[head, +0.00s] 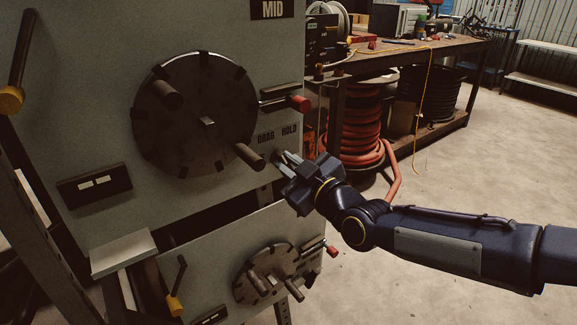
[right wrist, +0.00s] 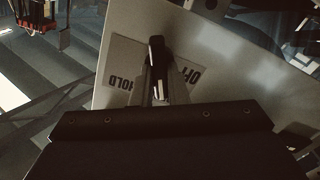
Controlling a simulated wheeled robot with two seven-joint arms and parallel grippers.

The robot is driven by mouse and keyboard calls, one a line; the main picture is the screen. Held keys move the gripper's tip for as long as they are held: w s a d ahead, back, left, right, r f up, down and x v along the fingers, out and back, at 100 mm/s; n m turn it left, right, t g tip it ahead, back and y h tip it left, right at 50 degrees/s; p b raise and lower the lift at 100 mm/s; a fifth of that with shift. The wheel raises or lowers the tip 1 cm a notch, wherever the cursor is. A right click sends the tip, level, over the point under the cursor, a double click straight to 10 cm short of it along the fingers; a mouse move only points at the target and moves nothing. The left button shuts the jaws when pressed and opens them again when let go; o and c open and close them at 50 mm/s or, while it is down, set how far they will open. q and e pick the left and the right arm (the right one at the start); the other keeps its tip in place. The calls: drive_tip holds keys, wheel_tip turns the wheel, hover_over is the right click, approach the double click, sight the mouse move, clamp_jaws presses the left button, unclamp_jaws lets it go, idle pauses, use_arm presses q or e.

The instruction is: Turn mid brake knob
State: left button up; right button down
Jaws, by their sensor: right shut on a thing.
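The mid panel carries a "MID" sign (head: 272,8) and a "DRAG HOLD" label (head: 277,135). My right gripper (head: 282,160) is just below this label, at the panel's right edge. In the right wrist view, its fingers (right wrist: 157,85) are shut on a small dark knob (right wrist: 156,50), the mid brake knob. The knob stands in front of a plate whose upside-down lettering shows "HOLD" (right wrist: 119,85) and part of "OFF" (right wrist: 196,76). In the head view the knob is mostly hidden by the gripper. My left gripper is not in view.
A large dark wheel (head: 195,125) with two handles is left of my right gripper. A red-tipped lever (head: 300,103) sits above it. A lower panel has a smaller wheel (head: 262,275). A workbench (head: 400,55) with coiled red hose (head: 361,115) stands behind. The floor at right is clear.

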drive_tip(key=m+b, duration=0.4)
drive_tip(key=m, duration=0.1)
drive_tip(key=shift+d+f+m, duration=0.1)
drive_tip(key=shift+f+m, duration=0.05)
drive_tip(key=shift+m, duration=0.25)
drive_tip(key=m+b, duration=0.2)
drive_tip(key=m, duration=0.2)
drive_tip(key=shift+w+d+b, duration=0.1)
drive_tip(key=shift+b, duration=0.3)
drive_tip(key=shift+m+b, duration=0.5)
drive_tip(key=shift+m, duration=0.2)
drive_tip(key=c, duration=1.4)
unclamp_jaws()
drive_tip(key=shift+c, duration=0.2)
